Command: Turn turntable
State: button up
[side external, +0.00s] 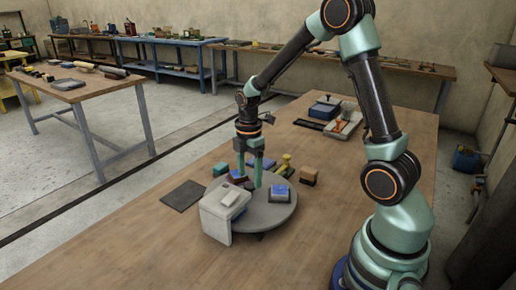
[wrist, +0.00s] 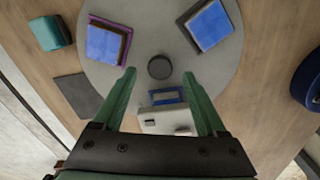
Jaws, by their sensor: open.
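The turntable (side external: 262,215) is a round grey disc on the wooden bench. In the wrist view, its bare top (wrist: 155,30) carries a dark round knob (wrist: 160,67) near the fingertips. One blue-topped block (side external: 280,192) sits on the disc's right side; it also shows in the wrist view (wrist: 208,25). Another blue block with a purple edge (wrist: 105,42) sits at the left in the wrist view. A pale box-like piece (side external: 222,212) stands at the disc's front left edge. My gripper (side external: 249,182) points down over the disc, open, with its fingers apart on either side of the knob in the wrist view.
A dark flat mat (side external: 183,196) lies left of the disc. A teal block (wrist: 50,33), a brown block (side external: 309,176) and a yellow-green piece (side external: 284,164) stand around it. A tray (side external: 345,124) lies farther back. The bench's front left is clear.

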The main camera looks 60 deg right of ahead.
jog(key=shift+f, duration=1.3)
grip_shut()
dwell(0.5)
